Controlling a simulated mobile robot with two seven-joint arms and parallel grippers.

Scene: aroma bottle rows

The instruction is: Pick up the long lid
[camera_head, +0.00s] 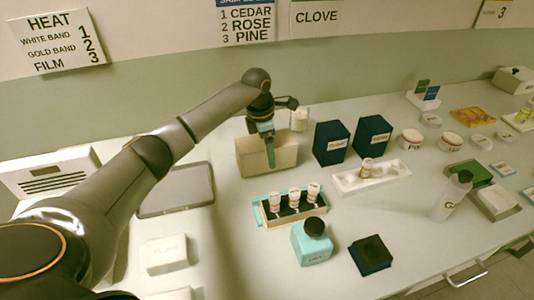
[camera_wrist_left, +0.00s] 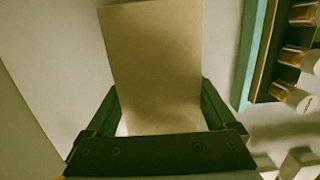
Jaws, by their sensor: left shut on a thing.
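The long beige lid (camera_head: 248,160), a block-like shape, is at the middle of the table, behind the teal bottle tray (camera_head: 258,213). My left gripper (camera_head: 268,148) reaches down over it, with one teal finger in front of its near face. In the left wrist view the lid (camera_wrist_left: 155,60) lies between the two dark fingers, and the gripper is shut on it. I cannot tell whether the lid is clear of the table. The tray holds three small white-capped bottles (camera_head: 294,198). My right gripper is not in view.
Two dark blue boxes (camera_head: 331,143) and a white tray (camera_head: 345,181) stand right of the lid. A teal bottle with a black cap (camera_head: 312,245) and a dark square block (camera_head: 370,255) are in front. A grey flat panel (camera_head: 176,192) lies left.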

